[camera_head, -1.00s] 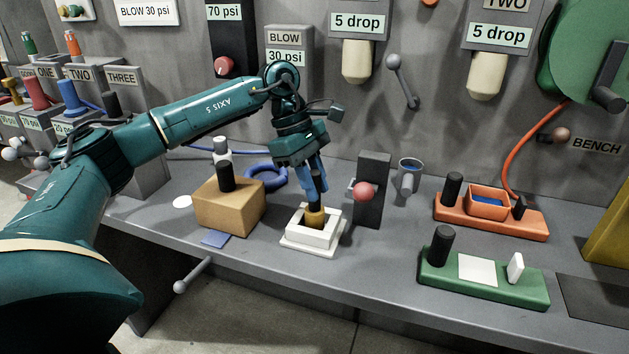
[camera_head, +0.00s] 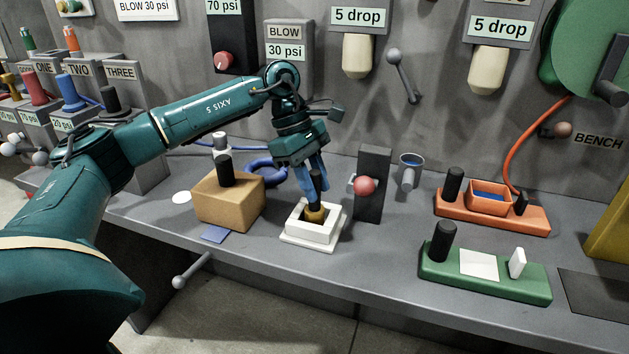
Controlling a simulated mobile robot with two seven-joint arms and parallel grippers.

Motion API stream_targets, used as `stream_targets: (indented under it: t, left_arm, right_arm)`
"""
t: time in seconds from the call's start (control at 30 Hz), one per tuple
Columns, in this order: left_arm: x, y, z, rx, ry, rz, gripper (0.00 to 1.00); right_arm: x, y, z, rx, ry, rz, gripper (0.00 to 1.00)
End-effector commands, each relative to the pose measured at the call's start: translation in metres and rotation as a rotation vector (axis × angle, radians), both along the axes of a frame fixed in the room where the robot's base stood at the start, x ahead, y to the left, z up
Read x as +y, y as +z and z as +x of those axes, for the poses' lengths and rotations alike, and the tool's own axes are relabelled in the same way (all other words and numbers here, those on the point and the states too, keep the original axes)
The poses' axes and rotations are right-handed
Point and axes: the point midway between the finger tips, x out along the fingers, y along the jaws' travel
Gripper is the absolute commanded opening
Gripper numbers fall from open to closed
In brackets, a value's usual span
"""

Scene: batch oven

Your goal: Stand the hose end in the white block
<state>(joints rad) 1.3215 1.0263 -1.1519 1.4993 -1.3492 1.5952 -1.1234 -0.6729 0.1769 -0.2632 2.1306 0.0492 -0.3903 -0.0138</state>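The hose end (camera_head: 315,213) has a brass-coloured lower part and a black upper part. It stands roughly upright in the opening of the white block (camera_head: 301,238) on the bench. Its bottom is hidden inside the block. My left gripper (camera_head: 314,184) is directly above the block with its blue fingers spread on either side of the black part. The fingers look open, with the black part showing between them. My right gripper is not in view.
A tan box (camera_head: 229,206) stands left of the block, with a blue coiled hose (camera_head: 266,172) behind. A dark grey post (camera_head: 372,207) with a red ball stands close on the right. Orange (camera_head: 492,222) and green (camera_head: 500,285) stations stand further right.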

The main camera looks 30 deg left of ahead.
Motion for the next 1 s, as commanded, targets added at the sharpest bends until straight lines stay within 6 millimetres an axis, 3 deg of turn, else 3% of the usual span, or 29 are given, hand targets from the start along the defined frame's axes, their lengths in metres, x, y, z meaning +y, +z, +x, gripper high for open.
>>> stream_targets:
  t: [0.23, 0.57, 0.67, 1.0]
  left_arm:
    - [0.000, 0.000, 0.000, 0.000, 0.000, 0.000, 0.47]
    - [0.001, 0.002, 0.000, -0.001, 0.000, 0.000, 0.47]
    - [0.007, 0.016, 0.001, -0.003, 0.002, -0.001, 0.47]
    - [0.036, 0.087, 0.002, -0.004, 0.002, -0.002, 0.47]
  right_arm:
    - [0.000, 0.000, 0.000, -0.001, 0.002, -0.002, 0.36]
    - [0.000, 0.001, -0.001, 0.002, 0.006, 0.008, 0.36]
    - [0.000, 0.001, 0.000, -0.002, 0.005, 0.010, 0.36]
    - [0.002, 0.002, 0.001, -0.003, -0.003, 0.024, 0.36]
